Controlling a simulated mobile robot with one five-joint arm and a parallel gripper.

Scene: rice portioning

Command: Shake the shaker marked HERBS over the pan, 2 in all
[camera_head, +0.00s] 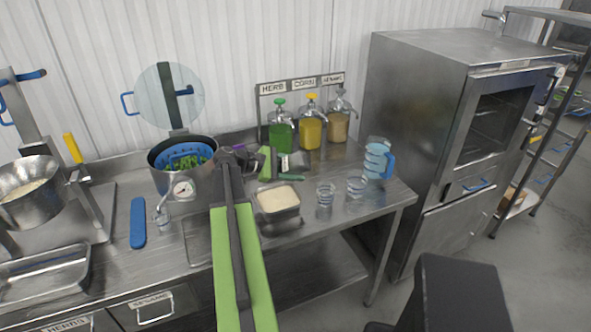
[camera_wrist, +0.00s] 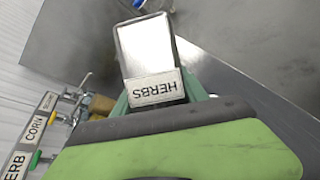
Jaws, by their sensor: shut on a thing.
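The shaker marked HERBS (camera_wrist: 147,48) is a silver box with a white label, held in my gripper (camera_wrist: 158,97) between two green fingers in the wrist view. In the head view my gripper (camera_head: 284,166) is beyond a small metal pan (camera_head: 279,212), which holds a pale, rice-like fill. The shaker looks raised above the counter, behind the pan rather than over it; its exact height is hard to tell. The shaker's far end and any holes in it are not clear.
Pump bottles of green (camera_head: 281,136), yellow (camera_head: 311,133) and tan sauce stand behind. A steel oven (camera_head: 415,130) bounds the right side.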

